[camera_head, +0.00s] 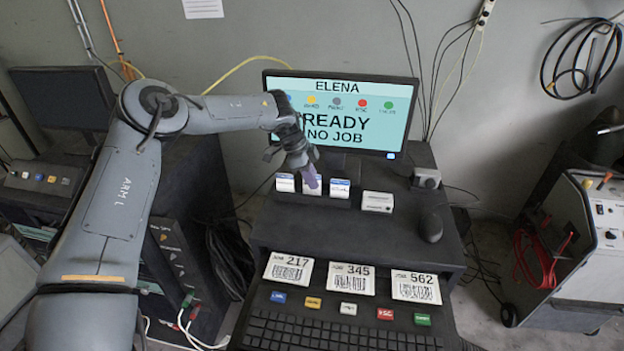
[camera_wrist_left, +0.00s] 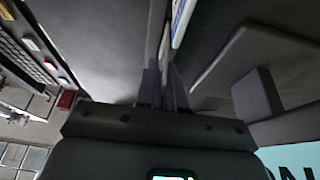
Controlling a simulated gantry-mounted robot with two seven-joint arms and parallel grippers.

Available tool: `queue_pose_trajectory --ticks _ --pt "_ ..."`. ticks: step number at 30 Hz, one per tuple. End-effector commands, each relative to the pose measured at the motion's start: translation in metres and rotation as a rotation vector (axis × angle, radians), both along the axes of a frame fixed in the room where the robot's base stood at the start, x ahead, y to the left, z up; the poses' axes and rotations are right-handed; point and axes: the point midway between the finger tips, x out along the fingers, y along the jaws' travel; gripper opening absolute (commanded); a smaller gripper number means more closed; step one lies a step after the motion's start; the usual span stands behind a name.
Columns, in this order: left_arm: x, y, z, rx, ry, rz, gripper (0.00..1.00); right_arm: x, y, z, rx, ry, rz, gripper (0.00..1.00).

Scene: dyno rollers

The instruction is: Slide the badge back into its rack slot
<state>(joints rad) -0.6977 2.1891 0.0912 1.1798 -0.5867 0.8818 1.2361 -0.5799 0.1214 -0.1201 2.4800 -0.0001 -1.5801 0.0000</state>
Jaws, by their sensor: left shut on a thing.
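My left gripper (camera_head: 313,185) points down at the row of badges on the desk shelf below the monitor. Its purple-grey fingers are shut on a thin badge, seen edge-on between the fingertips in the left wrist view (camera_wrist_left: 166,88). In the head view the fingers cover much of the middle white badge (camera_head: 306,188). A left badge (camera_head: 285,183) and a right badge (camera_head: 340,188), both white with a blue band, stand upright on either side. The rack slots are too small and covered to make out. I cannot tell how deep the held badge sits. My right gripper is out of view.
The monitor (camera_head: 345,112) reads "ELENA, READY, NO JOB" close behind the gripper. A small white box (camera_head: 378,201) and a dark mouse (camera_head: 431,226) are to the right. Three job cards (camera_head: 347,278), coloured keys and a keyboard (camera_head: 335,335) lie in front.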

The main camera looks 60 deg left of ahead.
Motion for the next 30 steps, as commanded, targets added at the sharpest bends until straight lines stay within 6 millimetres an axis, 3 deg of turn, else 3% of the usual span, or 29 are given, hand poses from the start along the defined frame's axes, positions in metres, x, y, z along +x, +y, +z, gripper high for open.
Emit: queue_pose_trajectory --ticks 13,15,20,30 --pt "0.0000 0.0000 -0.0098 0.000 0.000 0.000 0.00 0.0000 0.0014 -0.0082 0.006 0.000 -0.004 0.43" --pt "0.0000 0.0001 -0.0088 0.000 0.000 0.000 0.15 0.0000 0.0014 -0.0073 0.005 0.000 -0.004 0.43" --pt "0.0000 0.0000 -0.0088 0.000 0.000 0.000 0.37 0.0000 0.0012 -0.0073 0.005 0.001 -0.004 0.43" --pt "-0.0005 0.0007 -0.0062 0.001 -0.001 0.000 0.37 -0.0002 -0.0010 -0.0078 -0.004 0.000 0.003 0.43"
